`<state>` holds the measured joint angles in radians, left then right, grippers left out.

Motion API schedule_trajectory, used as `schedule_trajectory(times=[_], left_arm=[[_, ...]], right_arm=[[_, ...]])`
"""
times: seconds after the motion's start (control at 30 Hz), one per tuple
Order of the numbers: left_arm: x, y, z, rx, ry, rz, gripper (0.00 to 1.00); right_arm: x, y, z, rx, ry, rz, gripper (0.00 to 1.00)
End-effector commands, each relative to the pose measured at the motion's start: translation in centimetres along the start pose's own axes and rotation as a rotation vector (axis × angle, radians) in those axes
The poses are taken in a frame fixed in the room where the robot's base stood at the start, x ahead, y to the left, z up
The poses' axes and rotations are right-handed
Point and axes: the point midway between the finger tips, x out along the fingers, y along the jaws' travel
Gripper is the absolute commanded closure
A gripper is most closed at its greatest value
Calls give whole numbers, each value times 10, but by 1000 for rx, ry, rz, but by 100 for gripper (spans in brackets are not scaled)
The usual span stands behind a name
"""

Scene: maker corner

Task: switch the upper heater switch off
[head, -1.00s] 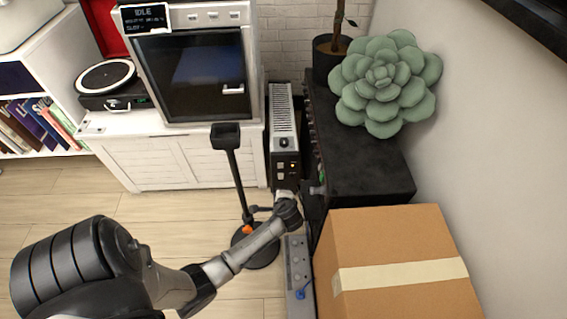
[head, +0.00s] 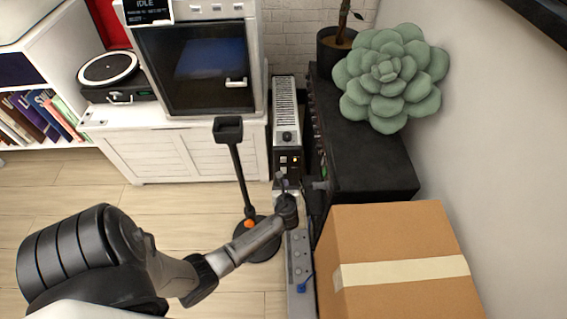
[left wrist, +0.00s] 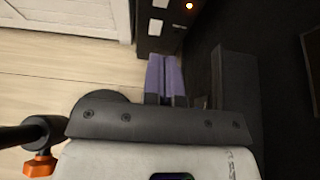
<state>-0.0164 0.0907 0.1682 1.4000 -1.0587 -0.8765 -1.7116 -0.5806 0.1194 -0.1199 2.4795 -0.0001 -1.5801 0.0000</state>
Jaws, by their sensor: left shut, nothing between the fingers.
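The heater (head: 285,105) is a narrow, pale-topped unit with a dark front, standing between the white cabinet and the black unit. Its dark panel has a round knob, an upper switch (head: 283,159), a lower switch (head: 282,169) and a lit orange lamp (head: 296,158). In the left wrist view the upper switch (left wrist: 160,3) is cut by the top edge, with the lower switch (left wrist: 155,28) below it and the lamp glowing beside it. My left gripper (head: 282,181) is shut and empty, just in front of and below the switches, apart from them. My right gripper is out of view.
A black stand (head: 235,165) with a round base is left of my left wrist. A black unit (head: 365,165) with side knobs is close on the right, with a cardboard box (head: 395,240) nearer. A grey strip with a blue part (head: 305,284) lies below my wrist.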

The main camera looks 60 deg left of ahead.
Motion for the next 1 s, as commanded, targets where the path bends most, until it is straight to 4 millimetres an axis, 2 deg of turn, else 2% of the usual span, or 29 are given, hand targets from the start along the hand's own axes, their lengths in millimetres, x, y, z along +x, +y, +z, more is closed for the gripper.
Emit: schedule_trajectory(times=[0.27,0.43,0.93,1.0], left_arm=[[0,0,0,-1,0,1,100],[12,0,-2,-2,0,1,100],[100,0,-5,-4,0,2,100],[109,0,0,-5,-3,1,100]], right_arm=[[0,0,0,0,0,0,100],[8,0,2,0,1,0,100],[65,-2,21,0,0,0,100],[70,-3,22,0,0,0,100]])
